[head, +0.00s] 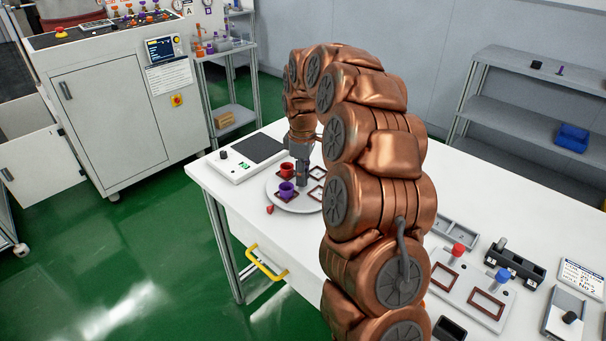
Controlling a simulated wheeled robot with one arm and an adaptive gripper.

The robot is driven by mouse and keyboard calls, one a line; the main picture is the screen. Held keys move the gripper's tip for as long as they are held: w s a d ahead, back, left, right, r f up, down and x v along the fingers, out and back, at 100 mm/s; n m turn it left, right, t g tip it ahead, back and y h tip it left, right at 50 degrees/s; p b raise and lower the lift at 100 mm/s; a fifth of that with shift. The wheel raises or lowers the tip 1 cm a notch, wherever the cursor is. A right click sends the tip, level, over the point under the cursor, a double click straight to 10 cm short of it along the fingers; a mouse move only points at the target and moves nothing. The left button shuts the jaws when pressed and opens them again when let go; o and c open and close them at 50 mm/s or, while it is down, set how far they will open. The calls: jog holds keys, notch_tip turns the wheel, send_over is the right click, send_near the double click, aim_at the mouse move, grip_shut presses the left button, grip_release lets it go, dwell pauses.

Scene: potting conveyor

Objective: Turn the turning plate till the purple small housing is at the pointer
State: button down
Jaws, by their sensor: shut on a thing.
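The turning plate (303,205) is a round light-grey disc on the white table, with several brown square frames on it. The purple small housing (286,191) stands on its front-left part, a short way from the red pointer (269,209) at the plate's front-left edge. A red housing (287,171) stands behind the purple one. My gripper (303,182) points down at the plate's middle, just right of the purple housing. It is shut on a part of the plate there, which the fingers mostly hide. My arm covers the plate's right side.
A scale-like device (241,157) with a dark top sits left behind the plate. A fixture board (466,290) with red and blue knobs lies at the right. A yellow handle (266,264) sticks out from the table's front. A grey shelf (520,105) stands behind.

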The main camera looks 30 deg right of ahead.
jog(key=c, duration=0.9)
grip_release()
jog(key=shift+r, duration=0.15)
notch_tip(320, 180, up, 10)
jog(key=shift+w+f, duration=0.1)
jog(key=shift+r, duration=0.95)
jog(key=shift+a, duration=0.1)
